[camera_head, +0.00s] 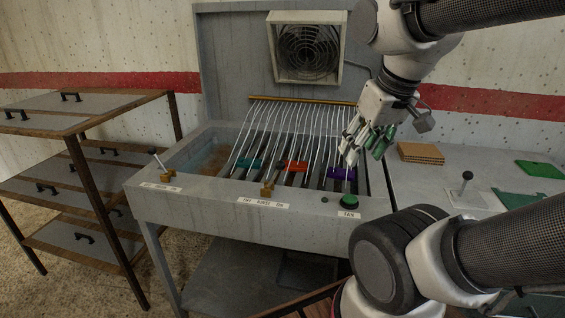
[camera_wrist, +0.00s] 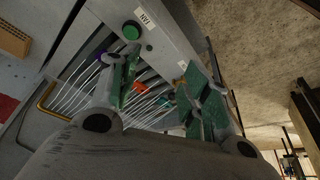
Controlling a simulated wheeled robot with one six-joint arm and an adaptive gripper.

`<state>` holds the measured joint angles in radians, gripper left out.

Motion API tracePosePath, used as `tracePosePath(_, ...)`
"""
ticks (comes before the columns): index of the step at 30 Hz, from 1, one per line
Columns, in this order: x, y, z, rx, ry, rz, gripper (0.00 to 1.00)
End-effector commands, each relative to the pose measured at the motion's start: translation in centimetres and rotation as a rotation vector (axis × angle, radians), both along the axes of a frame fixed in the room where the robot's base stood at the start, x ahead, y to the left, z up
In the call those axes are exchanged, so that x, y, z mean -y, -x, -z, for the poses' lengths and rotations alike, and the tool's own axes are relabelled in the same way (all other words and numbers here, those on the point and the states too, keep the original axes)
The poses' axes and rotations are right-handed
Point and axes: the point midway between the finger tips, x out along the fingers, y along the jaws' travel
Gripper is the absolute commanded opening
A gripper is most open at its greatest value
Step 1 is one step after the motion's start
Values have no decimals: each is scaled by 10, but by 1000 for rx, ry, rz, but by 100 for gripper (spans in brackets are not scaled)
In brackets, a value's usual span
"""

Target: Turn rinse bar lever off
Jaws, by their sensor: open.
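The label at the middle of the trough's front rim seems to read OFF RINSE ON. A brass lever fitting (camera_head: 267,189) stands just behind it; its handle is hard to make out against the rods. My gripper (camera_head: 364,148) is open and empty above the right end of the rack, up and to the right of that lever and apart from it. In the wrist view my gripper's green-padded fingers (camera_wrist: 160,88) are spread, with rack rods between and behind them. A small brass piece (camera_wrist: 183,65) shows near the right finger, perhaps this lever's fitting.
Another lever (camera_head: 158,161) stands at the rim's left end. A green button (camera_head: 349,201) sits by the FAN label, below my gripper. Teal, red and purple pieces lie among the rods. A boxed fan (camera_head: 308,53) is behind. A third lever (camera_head: 466,180) is on the right counter.

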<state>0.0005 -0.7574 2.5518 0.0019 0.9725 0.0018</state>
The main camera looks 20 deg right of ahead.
Motion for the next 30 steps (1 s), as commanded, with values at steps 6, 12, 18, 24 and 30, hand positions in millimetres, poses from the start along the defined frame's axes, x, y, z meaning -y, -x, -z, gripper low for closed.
tracePosePath(6,0,0,0,0,0,0,47)
tracePosePath(12,0,0,0,0,0,0,47)
tracePosePath(18,-3,-8,16,-82,1,-14,47)
tracePosePath(24,-17,-61,36,-253,-23,-32,47)
tracePosePath(30,-42,-136,63,-378,-77,-26,47)
